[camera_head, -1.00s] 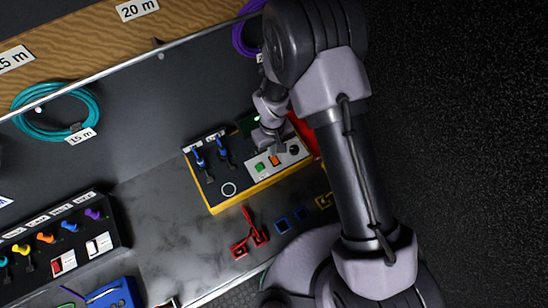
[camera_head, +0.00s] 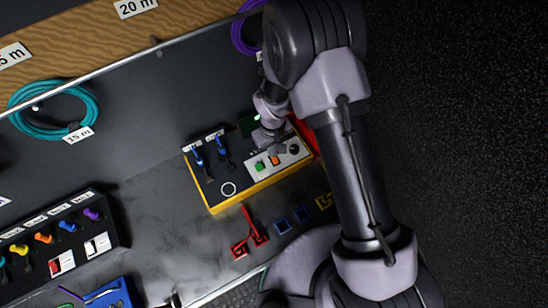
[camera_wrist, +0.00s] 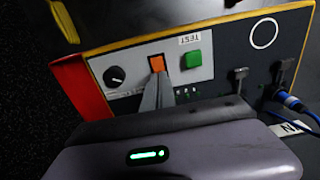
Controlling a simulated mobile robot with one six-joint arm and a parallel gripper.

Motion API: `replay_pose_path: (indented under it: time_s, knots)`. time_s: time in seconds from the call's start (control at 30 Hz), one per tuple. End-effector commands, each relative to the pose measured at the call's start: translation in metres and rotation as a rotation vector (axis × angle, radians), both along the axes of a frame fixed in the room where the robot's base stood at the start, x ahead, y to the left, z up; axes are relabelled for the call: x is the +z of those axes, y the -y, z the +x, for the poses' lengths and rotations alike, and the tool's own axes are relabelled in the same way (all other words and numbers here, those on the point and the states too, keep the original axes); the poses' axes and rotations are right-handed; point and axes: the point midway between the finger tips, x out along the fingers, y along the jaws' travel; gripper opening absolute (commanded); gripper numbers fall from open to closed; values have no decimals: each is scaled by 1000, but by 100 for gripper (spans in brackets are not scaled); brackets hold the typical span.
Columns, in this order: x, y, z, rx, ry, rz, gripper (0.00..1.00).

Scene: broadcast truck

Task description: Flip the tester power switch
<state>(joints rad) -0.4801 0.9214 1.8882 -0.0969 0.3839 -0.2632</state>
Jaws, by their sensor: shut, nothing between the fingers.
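The tester (camera_head: 262,183) is a dark box with yellow edges on the grey counter, with a pale control panel. It also shows in the wrist view (camera_wrist: 225,60). An orange switch (camera_wrist: 157,64) sits between a black knob (camera_wrist: 115,76) and a green button (camera_wrist: 194,59) beside a TEST label. In the head view the orange switch (camera_head: 275,160) is just below my gripper (camera_head: 272,146). My gripper is shut and empty in the wrist view (camera_wrist: 157,82). Its tips are at the near edge of the orange switch; I cannot tell whether they touch it.
Blue plugs (camera_head: 198,157) with cables stand in the tester's left part. Red clips (camera_head: 250,240) lie in front of it.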

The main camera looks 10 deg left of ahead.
Motion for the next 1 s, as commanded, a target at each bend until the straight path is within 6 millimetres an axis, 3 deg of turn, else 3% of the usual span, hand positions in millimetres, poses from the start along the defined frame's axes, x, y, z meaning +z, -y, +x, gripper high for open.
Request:
replay_pose_path:
  time_s: [0.7,0.87,1.0]
  knots:
    - [-12,0,0,0,-1,-1,0]
    - [-6,0,0,0,-1,-1,0]
    - [9,0,0,0,0,0,0]
